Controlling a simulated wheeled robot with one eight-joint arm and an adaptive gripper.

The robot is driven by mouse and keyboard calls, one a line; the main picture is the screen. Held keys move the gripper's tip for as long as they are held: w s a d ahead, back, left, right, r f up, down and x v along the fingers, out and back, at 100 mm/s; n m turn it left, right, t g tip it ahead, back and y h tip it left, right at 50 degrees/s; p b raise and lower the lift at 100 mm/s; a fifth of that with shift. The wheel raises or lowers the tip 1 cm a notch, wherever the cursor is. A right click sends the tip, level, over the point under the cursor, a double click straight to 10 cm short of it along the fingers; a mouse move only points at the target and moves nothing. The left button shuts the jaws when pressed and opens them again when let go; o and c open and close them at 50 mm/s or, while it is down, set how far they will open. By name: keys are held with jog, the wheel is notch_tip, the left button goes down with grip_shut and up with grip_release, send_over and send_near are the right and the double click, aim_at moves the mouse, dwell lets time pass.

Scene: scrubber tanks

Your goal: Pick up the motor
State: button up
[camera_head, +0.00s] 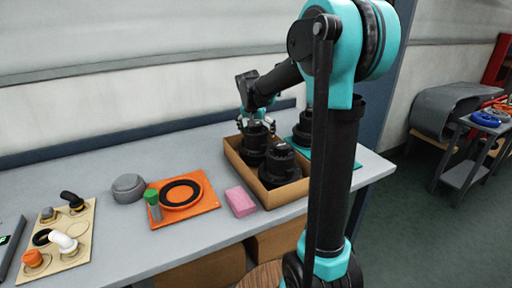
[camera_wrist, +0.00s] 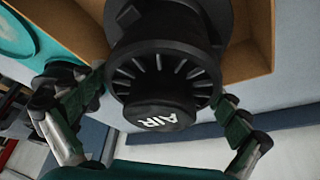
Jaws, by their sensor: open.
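A black motor-like unit (camera_wrist: 165,65) with a ribbed round end and a cap marked "AIR" fills the middle of the wrist view. In the head view it appears to be the rear black unit (camera_head: 254,145) in the cardboard box. My gripper (camera_wrist: 160,90) is open, with one green-padded finger on each side of the ribbed end. In the head view my gripper (camera_head: 257,122) is over that unit and partly hides its top. I cannot tell whether the fingers touch it. A second black unit (camera_head: 280,166) stands in the front of the same box.
The open cardboard box (camera_head: 232,160) has raised walls around both units. Another black unit (camera_head: 304,130) stands on a teal mat (camera_head: 322,153) to the right. A pink block (camera_head: 240,201) and an orange tray (camera_head: 206,200) lie left of the box on the grey bench (camera_head: 120,233).

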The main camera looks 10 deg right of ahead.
jog(key=c, duration=1.7)
jog(key=shift+c, duration=0.4)
jog(key=shift+r, duration=0.1)
